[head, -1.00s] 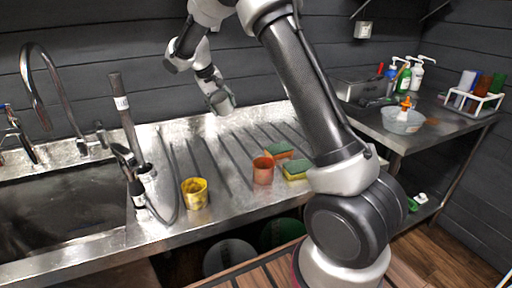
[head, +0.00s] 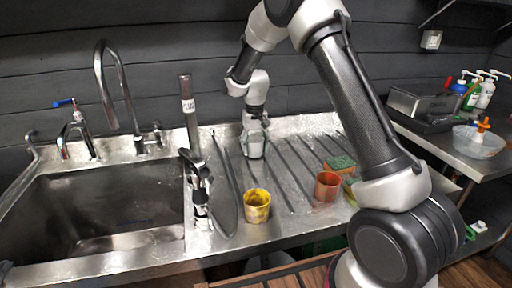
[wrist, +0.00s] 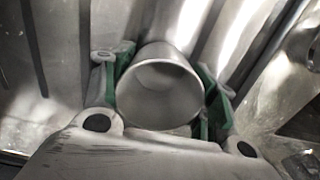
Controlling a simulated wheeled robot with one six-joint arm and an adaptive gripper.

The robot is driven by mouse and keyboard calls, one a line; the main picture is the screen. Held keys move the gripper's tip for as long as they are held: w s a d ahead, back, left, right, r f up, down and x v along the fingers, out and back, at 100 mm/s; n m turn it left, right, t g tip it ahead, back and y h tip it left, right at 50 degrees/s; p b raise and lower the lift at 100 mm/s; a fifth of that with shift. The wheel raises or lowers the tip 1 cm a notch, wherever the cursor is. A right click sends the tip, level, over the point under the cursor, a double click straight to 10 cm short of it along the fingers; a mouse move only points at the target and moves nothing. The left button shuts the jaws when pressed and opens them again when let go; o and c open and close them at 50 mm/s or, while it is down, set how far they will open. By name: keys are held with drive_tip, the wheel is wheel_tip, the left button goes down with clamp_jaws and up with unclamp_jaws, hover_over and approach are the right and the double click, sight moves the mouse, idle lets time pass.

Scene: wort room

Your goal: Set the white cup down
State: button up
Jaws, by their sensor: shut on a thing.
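The white cup (head: 255,149) shows pale grey in the head view, upright at the back of the ribbed steel drainboard (head: 290,205). My gripper (head: 254,138) points down and is shut on it. I cannot tell whether its base touches the board. In the wrist view the cup (wrist: 160,92) sits between the green-padded fingers of my gripper (wrist: 160,88), its round mouth facing the camera, its inside empty.
A yellow cup (head: 257,206) and an orange cup (head: 327,186) stand nearer the front edge. Sponges (head: 341,165) lie beside the orange cup. A hose and upright pipe (head: 189,115) stand left, beside the sink (head: 95,215). The board between the cups and my gripper is clear.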

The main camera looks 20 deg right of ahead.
drive_tip(key=shift+f, duration=0.2)
drive_tip(key=shift+f, duration=0.1)
drive_tip(key=o, duration=1)
drive_tip(key=shift+o, duration=0.2)
wheel_tip(320, 180, up, 12)
drive_tip(key=shift+r, duration=0.2)
